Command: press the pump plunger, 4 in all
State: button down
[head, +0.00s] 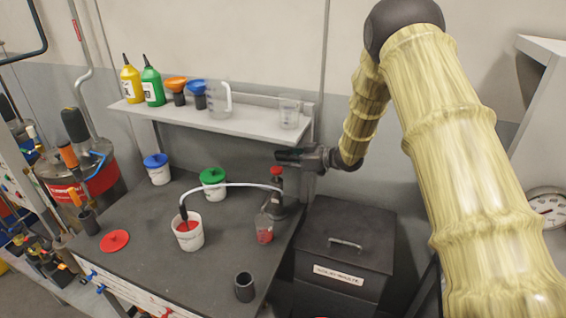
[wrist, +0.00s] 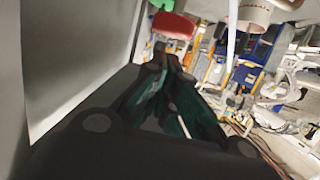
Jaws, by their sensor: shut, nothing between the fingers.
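The pump (head: 279,208) stands at the right edge of the dark bench, with a red plunger knob (head: 276,171) on top. A pale hose (head: 235,185) runs from it to a white bucket of red liquid (head: 189,232). A clear beaker (head: 264,228) with some red liquid stands at the pump's front. My gripper (head: 279,155) is shut and empty, pointing left just above the knob in the head view. In the wrist view the red knob (wrist: 174,25) shows just beyond my gripper's fingertips (wrist: 163,58). I cannot tell whether they touch.
A shelf (head: 215,119) with bottles, funnels and jugs hangs behind the bench, left of my gripper. A dark waste bin (head: 342,250) stands right of the bench.

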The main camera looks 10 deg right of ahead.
jog(key=b+v, duration=0.3)
jog(key=v, duration=0.6)
jog(key=shift+d+b, duration=0.3)
jog(key=shift+b, duration=0.05)
jog(key=shift+s, duration=0.2)
jog(key=shift+f, duration=0.1)
dwell(1.5)
